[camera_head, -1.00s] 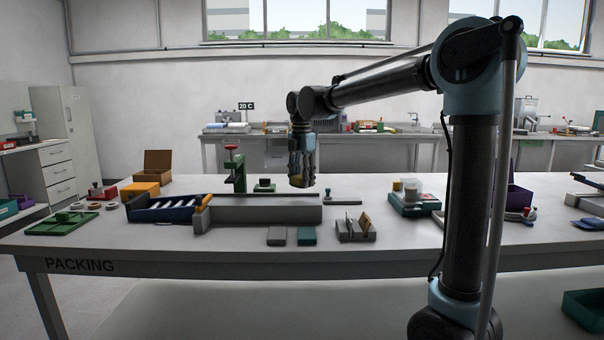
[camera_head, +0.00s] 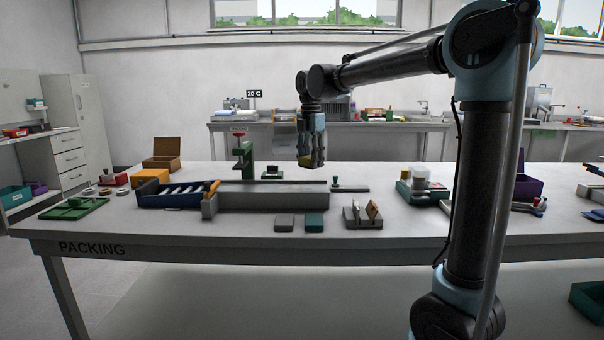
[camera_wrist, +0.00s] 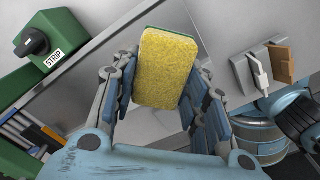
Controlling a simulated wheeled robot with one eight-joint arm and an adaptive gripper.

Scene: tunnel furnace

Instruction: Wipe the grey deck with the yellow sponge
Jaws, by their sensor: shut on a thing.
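My gripper (camera_head: 312,162) is shut on the yellow sponge (camera_wrist: 166,68), which has a thin green layer along its edge in the wrist view. The grey deck (camera_head: 272,198) is the long grey surface on the packing table, beside the blue roller section (camera_head: 172,194). My gripper holds the sponge above the table near the deck's right end. From these views I cannot tell how far it is above the surface.
A green press (camera_head: 242,155) stands behind the deck. Grey and teal blocks (camera_head: 314,220) and a grey holder with upright plates (camera_head: 362,215) lie in front. A green-and-white box stack (camera_head: 420,187) stands to the right. An orange box (camera_head: 150,177) is at left.

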